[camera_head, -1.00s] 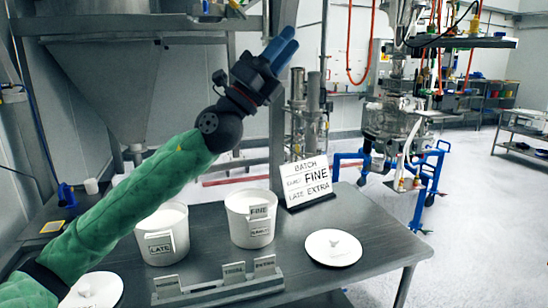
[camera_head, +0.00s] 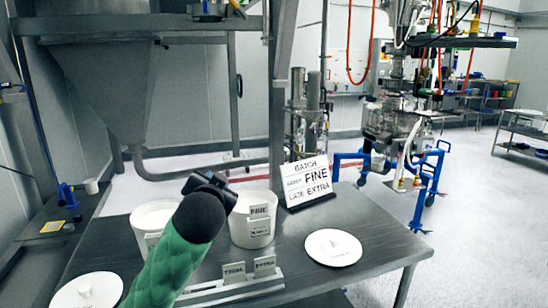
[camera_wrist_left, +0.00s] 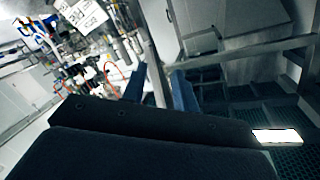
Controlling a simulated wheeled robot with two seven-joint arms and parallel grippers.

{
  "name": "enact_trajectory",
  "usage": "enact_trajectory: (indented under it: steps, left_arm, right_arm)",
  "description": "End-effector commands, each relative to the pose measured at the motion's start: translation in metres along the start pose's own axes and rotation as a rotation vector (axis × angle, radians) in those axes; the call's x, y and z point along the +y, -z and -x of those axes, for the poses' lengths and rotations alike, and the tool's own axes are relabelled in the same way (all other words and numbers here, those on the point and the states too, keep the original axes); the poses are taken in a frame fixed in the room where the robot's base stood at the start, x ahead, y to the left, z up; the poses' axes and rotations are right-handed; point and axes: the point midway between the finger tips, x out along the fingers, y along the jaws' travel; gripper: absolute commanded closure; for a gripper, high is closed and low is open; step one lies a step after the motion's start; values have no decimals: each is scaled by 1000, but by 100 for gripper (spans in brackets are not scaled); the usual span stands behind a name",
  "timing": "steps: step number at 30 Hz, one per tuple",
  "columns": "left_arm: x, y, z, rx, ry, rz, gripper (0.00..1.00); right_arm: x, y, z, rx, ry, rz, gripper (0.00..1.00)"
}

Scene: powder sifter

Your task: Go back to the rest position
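My left arm rises from the bottom of the head view, its green sleeve (camera_head: 172,265) ending in a black wrist in front of the left tub. The fingers of my left gripper (camera_wrist_left: 159,90) are hidden in the head view. In the left wrist view its two blue fingers stand apart with nothing between them. My right gripper is not in view. On the table (camera_head: 365,225) stand a white tub (camera_head: 150,218), partly hidden by my wrist, and another white tub (camera_head: 252,232) with tags on its front.
White lids lie at right (camera_head: 332,248) and front left (camera_head: 88,291). A tag rack (camera_head: 235,285) is at the table's front, partly behind my arm. A batch sign (camera_head: 308,182) stands at the back. A hopper (camera_head: 110,85) and blue-legged machine (camera_head: 385,160) stand beyond. Open floor lies right.

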Motion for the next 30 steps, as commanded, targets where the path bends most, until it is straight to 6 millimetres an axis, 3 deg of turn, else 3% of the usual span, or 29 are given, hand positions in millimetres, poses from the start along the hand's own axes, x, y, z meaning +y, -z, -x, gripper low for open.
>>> enact_trajectory:
  steps: [1,3,9,18,30]
  left_arm:
    - [13,-22,2,-52,-41,19,71]
    - [28,-48,7,-113,-92,42,71]
    - [69,-115,26,-261,-222,102,71]
    - [118,-195,62,-406,-361,187,71]
    - [170,-295,121,-598,-459,285,71]
  right_arm:
    - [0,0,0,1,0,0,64]
    - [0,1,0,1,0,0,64]
    - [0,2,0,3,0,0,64]
    - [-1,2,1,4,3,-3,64]
    - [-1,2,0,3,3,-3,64]
